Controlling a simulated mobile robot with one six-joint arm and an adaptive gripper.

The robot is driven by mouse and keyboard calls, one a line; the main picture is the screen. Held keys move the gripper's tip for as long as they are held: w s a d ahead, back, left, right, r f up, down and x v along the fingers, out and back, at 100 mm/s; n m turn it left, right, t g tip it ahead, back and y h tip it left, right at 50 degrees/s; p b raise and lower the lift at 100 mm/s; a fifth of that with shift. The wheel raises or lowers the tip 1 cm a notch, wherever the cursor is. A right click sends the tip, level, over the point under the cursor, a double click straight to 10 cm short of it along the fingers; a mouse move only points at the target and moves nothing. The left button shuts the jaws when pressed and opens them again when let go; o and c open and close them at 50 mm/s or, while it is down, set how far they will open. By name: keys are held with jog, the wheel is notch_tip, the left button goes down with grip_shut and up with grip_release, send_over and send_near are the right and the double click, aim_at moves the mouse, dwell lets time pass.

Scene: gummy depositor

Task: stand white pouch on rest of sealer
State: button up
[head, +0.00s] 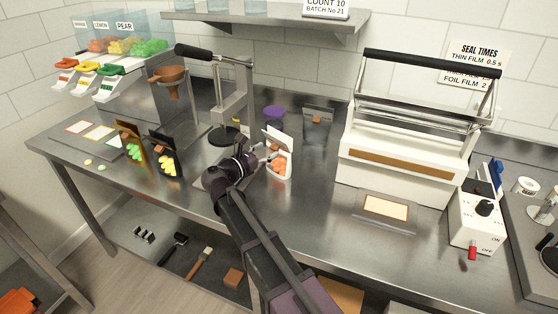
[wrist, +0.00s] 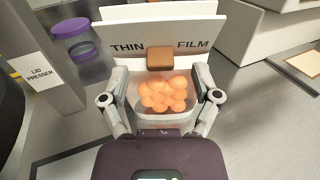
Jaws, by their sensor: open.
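The white pouch (head: 278,152) stands upright on the steel bench, left of the sealer, with orange gummies in its clear window. In the wrist view the white pouch (wrist: 160,32) reads "THIN FILM" and has a brown tab above the window. My gripper (head: 268,157) is at the pouch; in the wrist view its fingers (wrist: 160,88) are open, one on each side of the pouch. I cannot tell whether they touch it. The white sealer (head: 395,165) stands at the right with its black-handled bar raised. Its rest (head: 386,207) is a small grey plate with a cream patch in front.
Brown (head: 131,143) and black (head: 163,155) pouches stand to the left, a grey pouch (head: 317,122) behind. The lid presser (head: 232,100) and a purple-lidded jar (head: 273,117) are near the white pouch. A control box (head: 477,217) is right of the rest. Bench between pouch and rest is clear.

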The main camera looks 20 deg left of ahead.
jog(key=shift+x, duration=1.1)
grip_shut()
